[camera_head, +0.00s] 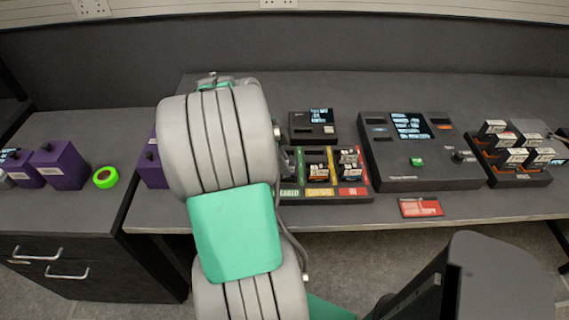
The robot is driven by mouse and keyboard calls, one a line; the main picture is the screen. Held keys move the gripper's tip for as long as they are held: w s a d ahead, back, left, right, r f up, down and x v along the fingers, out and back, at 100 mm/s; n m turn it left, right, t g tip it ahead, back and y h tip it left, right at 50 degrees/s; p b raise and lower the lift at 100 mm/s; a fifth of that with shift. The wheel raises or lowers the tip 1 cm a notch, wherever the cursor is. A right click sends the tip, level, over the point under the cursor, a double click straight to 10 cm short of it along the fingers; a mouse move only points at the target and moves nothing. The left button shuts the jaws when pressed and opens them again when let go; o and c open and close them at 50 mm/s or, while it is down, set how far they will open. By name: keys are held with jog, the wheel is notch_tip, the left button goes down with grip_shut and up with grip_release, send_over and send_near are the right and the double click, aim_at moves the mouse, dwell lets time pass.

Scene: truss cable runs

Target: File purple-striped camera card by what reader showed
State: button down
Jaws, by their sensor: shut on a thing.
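My arm fills the middle of the view, and my gripper is hidden behind it. I cannot see the purple-striped camera card. A small dark device with a lit screen (313,125) stands at the back of the bench; its text is too small to read surely. In front of it is a dark tray (333,199) with green, yellow and red labelled sections. Several small cards stand in the yellow and red sections. The green section is partly hidden by my arm. A larger dark console (420,182) with a lit screen and a green button stands right of the tray.
A dark rack (520,182) with several orange-marked black blocks stands at the right. A red label plate (421,207) lies at the front edge. At the left are purple boxes (60,166) and a green tape roll (105,177). The bench behind the devices is clear.

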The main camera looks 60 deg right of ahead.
jog(key=shift+f+b, duration=0.7)
jog(key=shift+b, duration=0.2)
dwell(0.4)
dwell(0.4)
jog(key=c, duration=1)
grip_release()
jog(key=shift+r, duration=0.1)
notch_tip(320, 180, up, 7)
jog(key=p, duration=0.5)
jog(key=shift+r+p, duration=0.2)
jog(key=shift+p, duration=0.1)
